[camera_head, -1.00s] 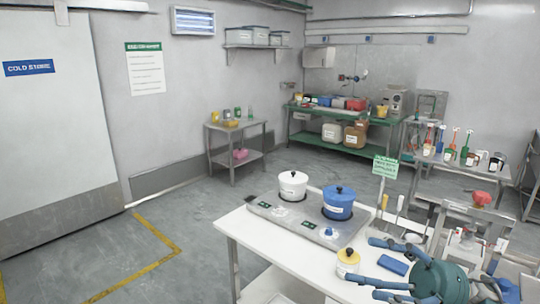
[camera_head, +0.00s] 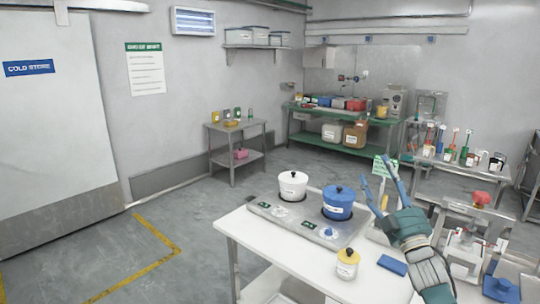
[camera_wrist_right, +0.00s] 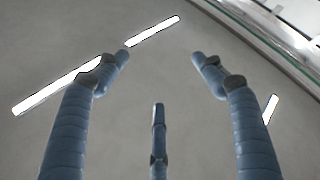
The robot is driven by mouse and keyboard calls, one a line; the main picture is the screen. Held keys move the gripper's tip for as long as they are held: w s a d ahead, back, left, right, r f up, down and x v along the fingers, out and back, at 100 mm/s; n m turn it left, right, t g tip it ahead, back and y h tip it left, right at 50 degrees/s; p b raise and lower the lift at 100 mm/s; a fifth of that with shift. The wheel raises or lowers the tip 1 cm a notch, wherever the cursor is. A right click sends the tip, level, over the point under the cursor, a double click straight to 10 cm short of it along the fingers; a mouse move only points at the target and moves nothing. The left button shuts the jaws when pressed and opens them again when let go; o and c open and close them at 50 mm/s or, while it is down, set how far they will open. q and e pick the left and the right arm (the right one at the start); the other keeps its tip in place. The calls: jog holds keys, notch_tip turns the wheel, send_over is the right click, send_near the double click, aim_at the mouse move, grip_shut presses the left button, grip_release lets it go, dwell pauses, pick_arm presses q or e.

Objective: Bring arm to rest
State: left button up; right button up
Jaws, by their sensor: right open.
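My right gripper (camera_head: 382,172) is raised at the right side of the white table, its blue fingers pointing up. The fingers are spread and empty. In the right wrist view the open fingers (camera_wrist_right: 158,85) stand apart with only ceiling and lights beyond them. The gripper partly covers the small green-and-white sign behind it. My left gripper is not in view.
Open floor lies left.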

jog(key=w+d+f+m+g+h, duration=0.4)
jog(key=d+f+m+h, duration=0.15)
jog(key=f, duration=0.55)
jog(key=s+a+f+m+g+b, duration=0.1)
jog(key=s+f+g+b, duration=0.35)
jog(key=f, duration=1.15)
jog(key=s+a+f+g+p, duration=0.1)
jog(key=s+f, duration=0.6)
jog(key=f, duration=0.9)
jog(key=s+a+f+m+g+b, duration=0.1)
jog(key=s+a+f+g, duration=0.3)
jog(key=f, duration=1.2)
jog(key=s+a+f+g+b, duration=0.1)
jog(key=s+f+g+b, duration=0.25)
jog(key=s+f, duration=1.95)
jog(key=s+a+f+g, duration=0.1)
jog(key=s+f, duration=0.3)
jog(key=s, duration=0.7)
jog(key=s+a+f+g+y+b, duration=0.1)
jog(key=s+f, duration=0.3)
jog(key=s, duration=0.7)
jog(key=s+a+f+g+b, duration=0.1)
jog(key=s+a+f+g, duration=0.1)
jog(key=s, duration=1)
notch_tip(320, 180, down, 2)
jog(key=shift+a+f+g, duration=0.1)
jog(key=shift+a+g, duration=0.3)
jog(key=shift+g, duration=0.4)
